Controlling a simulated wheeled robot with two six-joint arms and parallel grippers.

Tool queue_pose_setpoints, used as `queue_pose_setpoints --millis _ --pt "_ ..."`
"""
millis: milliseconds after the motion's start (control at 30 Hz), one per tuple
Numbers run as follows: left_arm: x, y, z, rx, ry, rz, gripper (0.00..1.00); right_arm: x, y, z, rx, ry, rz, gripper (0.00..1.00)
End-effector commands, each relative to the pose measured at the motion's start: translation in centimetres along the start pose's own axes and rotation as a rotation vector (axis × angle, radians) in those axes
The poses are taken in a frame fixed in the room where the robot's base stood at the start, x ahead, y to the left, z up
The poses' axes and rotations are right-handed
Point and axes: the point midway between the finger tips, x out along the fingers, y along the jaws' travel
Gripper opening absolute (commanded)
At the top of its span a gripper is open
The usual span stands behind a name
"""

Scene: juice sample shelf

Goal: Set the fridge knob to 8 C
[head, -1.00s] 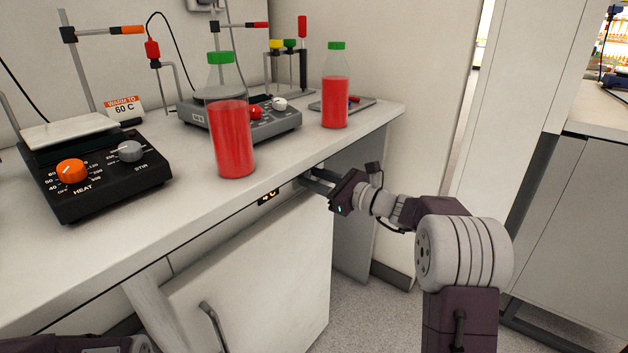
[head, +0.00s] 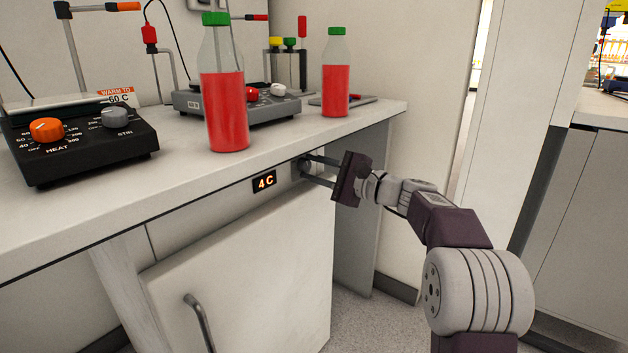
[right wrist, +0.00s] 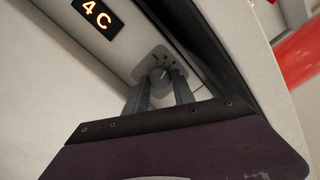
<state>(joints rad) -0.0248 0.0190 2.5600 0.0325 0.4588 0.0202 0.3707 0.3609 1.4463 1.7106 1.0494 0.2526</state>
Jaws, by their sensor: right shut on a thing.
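The fridge knob (head: 304,166) is a small grey dial on the strip under the counter edge, right of the display. The display (head: 264,181) reads 4 C in the head view, and it shows 4 C in the right wrist view (right wrist: 97,18) too. My right gripper (head: 312,170) reaches in from the right with its two fingers around the knob and is shut on it. In the right wrist view the fingers meet the knob (right wrist: 160,78), partly hiding it. My left gripper is not in view.
The fridge door (head: 240,270) with its handle (head: 198,322) is below. On the counter (head: 180,185) stand a near red juice bottle (head: 227,110), a far one (head: 335,90), and a black hotplate (head: 80,145) with an orange knob. Free floor lies to the right.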

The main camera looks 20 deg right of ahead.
Motion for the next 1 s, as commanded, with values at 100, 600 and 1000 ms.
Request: queue_pose_setpoints --millis 100,600,1000 --pt "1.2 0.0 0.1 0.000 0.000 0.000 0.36 0.0 0.4 -0.2 -0.070 -0.001 0.002 0.00" --pt "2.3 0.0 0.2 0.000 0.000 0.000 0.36 0.0 0.1 -0.1 -0.198 0.000 0.004 0.00" --pt "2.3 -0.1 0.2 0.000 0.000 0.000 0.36 0.0 0.1 0.0 -0.199 -0.001 0.004 0.39"
